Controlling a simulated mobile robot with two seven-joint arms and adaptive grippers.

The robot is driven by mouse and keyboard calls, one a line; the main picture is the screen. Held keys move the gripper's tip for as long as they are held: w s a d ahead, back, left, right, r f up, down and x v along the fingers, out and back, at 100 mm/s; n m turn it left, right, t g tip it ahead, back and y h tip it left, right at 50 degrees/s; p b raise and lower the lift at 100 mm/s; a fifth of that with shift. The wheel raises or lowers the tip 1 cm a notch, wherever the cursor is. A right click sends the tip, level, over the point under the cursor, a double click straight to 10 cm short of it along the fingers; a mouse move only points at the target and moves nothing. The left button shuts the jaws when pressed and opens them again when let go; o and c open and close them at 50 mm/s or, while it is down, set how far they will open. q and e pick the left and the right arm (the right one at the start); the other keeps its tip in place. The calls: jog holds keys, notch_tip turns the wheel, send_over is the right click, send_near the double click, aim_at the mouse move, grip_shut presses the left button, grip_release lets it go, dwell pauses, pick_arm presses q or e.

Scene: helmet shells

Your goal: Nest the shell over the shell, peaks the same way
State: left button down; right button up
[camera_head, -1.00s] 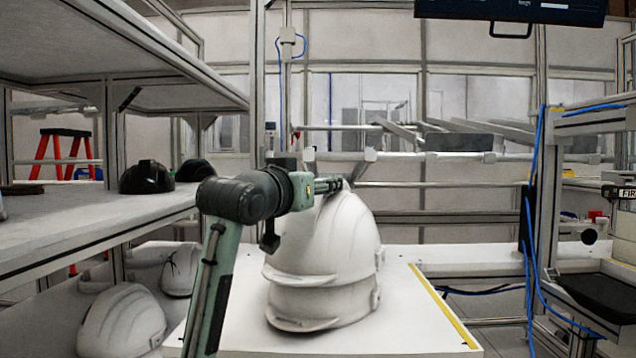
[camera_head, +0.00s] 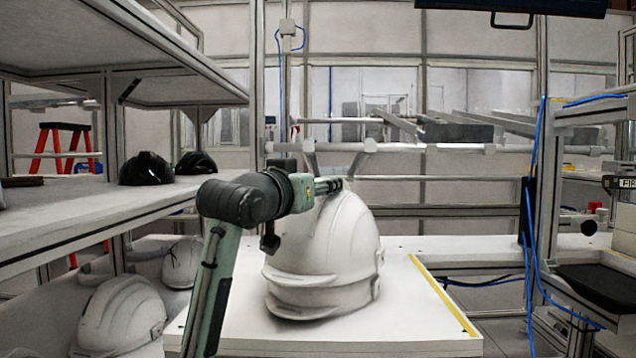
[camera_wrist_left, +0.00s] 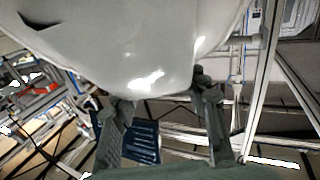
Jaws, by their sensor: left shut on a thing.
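A white helmet shell (camera_head: 335,240) sits over a second white shell (camera_head: 325,298) on the white table top. The lower shell shows only as a band beneath the upper rim, so its crown is hidden. Both peaks point toward the left front. The upper shell looks about level, and I cannot tell whether it is fully seated. My left gripper (camera_head: 330,185) is shut on the upper shell near its crown. In the left wrist view, the left gripper's fingers (camera_wrist_left: 165,100) meet the edge of the white shell (camera_wrist_left: 140,50). My right gripper is not in view.
The table top (camera_head: 420,325) is clear around the stack, with a yellow strip (camera_head: 445,297) along its right side. A shelf (camera_head: 100,220) at left holds dark helmets (camera_head: 146,169). White helmets (camera_head: 120,315) lie below it. Blue cables (camera_head: 530,230) hang at right.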

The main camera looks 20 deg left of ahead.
pick_arm(q)
jog(key=shift+f, duration=0.25)
jog(key=c, duration=0.9)
grip_release()
jog(key=shift+o, duration=0.8)
jog(key=s+a, duration=0.1)
jog(key=s, duration=1.1)
jog(key=shift+a, duration=0.2)
